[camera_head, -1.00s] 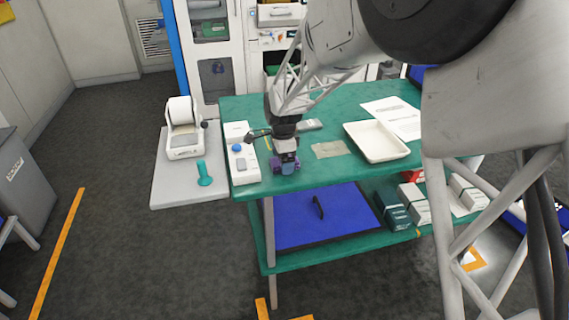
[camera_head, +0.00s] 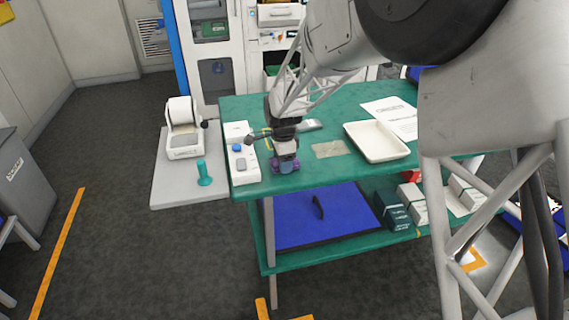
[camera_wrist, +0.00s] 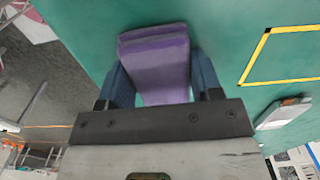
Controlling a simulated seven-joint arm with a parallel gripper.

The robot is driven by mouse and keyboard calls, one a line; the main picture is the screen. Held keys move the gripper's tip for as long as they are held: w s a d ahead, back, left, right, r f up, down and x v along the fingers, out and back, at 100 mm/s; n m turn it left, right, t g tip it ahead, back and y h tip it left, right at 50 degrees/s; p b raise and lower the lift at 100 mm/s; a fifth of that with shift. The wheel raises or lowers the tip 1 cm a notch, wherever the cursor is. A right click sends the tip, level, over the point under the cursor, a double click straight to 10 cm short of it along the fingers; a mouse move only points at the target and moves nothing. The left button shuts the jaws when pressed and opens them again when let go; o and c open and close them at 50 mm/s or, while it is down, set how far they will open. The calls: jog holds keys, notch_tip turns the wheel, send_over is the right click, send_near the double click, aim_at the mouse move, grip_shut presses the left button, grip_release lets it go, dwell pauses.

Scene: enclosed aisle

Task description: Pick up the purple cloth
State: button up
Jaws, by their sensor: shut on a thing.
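The purple cloth (camera_wrist: 158,62) is a folded block between the two blue fingers of my gripper (camera_wrist: 160,85) in the wrist view. My gripper is shut on it, with a finger against each side. In the head view my gripper (camera_head: 285,165) is at the front left edge of the green table (camera_head: 240,108), and only small bits of the purple cloth (camera_head: 297,164) show around the fingers. I cannot tell whether the cloth still touches the table.
A white box with a blue button (camera_head: 242,160) stands just left of my gripper. A white tray (camera_head: 376,142), papers (camera_head: 392,117) and a tan sheet (camera_head: 330,149) lie to the right. A teal bottle-like object (camera_head: 204,174) stands on the grey side shelf (camera_head: 172,192).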

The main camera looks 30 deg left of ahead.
jog(key=shift+r, duration=0.2)
jog(key=shift+c, duration=0.3)
jog(key=shift+r, duration=0.55)
notch_tip(320, 180, up, 2)
jog(key=shift+r, duration=0.1)
jog(key=s+d+r, duration=0.1)
jog(key=s+d, duration=1)
jog(key=shift+s+r, duration=0.15)
jog(key=shift+s, duration=0.1)
jog(key=shift+d, duration=0.1)
jog(key=shift+o, duration=1.4)
jog(key=shift+c, duration=1)
jog(key=w+a+r, duration=0.1)
jog(key=w+a, duration=0.2)
jog(key=w, duration=0.8)
jog(key=w+a+r, duration=0.2)
jog(key=w+a, duration=0.1)
jog(key=w, duration=0.8)
jog(key=shift+w+a, duration=0.15)
jog(key=shift+w, duration=0.2)
